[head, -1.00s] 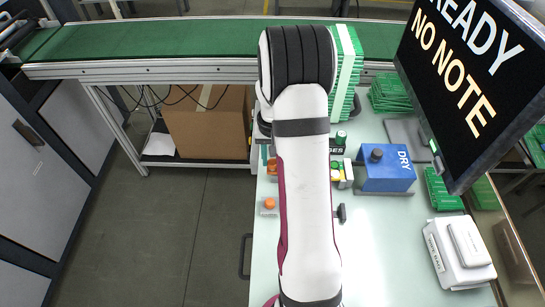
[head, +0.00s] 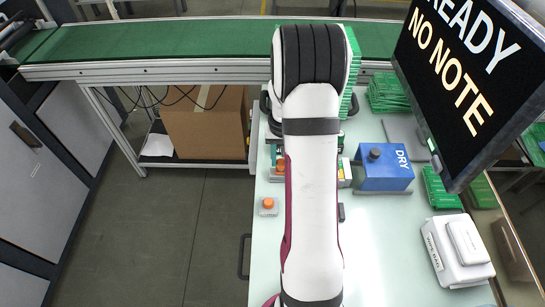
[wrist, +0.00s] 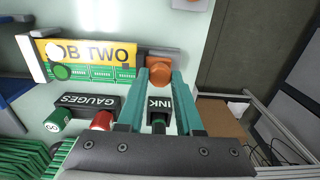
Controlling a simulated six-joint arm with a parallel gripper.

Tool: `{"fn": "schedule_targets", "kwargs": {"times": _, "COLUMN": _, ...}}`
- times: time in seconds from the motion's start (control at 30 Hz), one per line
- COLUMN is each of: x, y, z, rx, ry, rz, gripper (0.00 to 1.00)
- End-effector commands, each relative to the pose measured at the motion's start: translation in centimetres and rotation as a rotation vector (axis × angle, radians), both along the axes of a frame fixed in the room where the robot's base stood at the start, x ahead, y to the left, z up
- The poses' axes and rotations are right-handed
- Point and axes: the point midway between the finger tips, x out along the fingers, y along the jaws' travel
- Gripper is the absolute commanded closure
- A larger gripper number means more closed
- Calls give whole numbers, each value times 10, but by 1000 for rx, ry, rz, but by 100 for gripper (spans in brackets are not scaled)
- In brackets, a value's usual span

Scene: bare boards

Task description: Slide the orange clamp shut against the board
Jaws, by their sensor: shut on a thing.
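The orange clamp (wrist: 159,68) shows in the wrist view at the right end of the board fixture. My gripper (wrist: 160,74) has its two teal fingers on either side of the clamp and is shut on it. A green board (wrist: 95,73) lies to the left of the clamp, along a yellow strip reading "JOB TWO" (wrist: 85,52). I cannot tell whether the clamp touches the board. In the head view, an orange part (head: 281,165) shows beside my arm, which hides my gripper and most of the fixture.
Black holders marked "GAUGES" (wrist: 86,102) and "INK" (wrist: 158,104) stand close to the fingers. Another orange knob (head: 268,203) sits near the bench's left edge. A blue "DRY" box (head: 384,170) and a monitor (head: 470,85) are on the right.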

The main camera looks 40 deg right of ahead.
Motion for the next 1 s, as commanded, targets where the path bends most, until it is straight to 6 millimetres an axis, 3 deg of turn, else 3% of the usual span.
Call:
{"fn": "schedule_targets", "kwargs": {"times": 0.27, "x": -6, "y": -7, "z": 0, "rx": -7, "ry": 4, "rz": 1, "gripper": 100}}
{"fn": "schedule_targets", "kwargs": {"times": 0.3, "x": -6, "y": -6, "z": 0, "rx": -7, "ry": 4, "rz": 1, "gripper": 54}}
{"fn": "schedule_targets", "kwargs": {"times": 0.4, "x": -5, "y": -6, "z": 0, "rx": -6, "ry": 4, "rz": 2, "gripper": 36}}
{"fn": "schedule_targets", "kwargs": {"times": 0.67, "x": -4, "y": -5, "z": 1, "rx": -4, "ry": 3, "rz": 2, "gripper": 35}}
{"fn": "schedule_targets", "kwargs": {"times": 0.77, "x": -4, "y": -5, "z": 9, "rx": -7, "ry": 0, "rz": 3, "gripper": 35}}
{"fn": "schedule_targets", "kwargs": {"times": 0.87, "x": -4, "y": -5, "z": 30, "rx": -8, "ry": -1, "rz": 2, "gripper": 35}}
{"fn": "schedule_targets", "kwargs": {"times": 1.0, "x": -4, "y": -6, "z": 75, "rx": -9, "ry": -2, "rz": 1, "gripper": 35}}
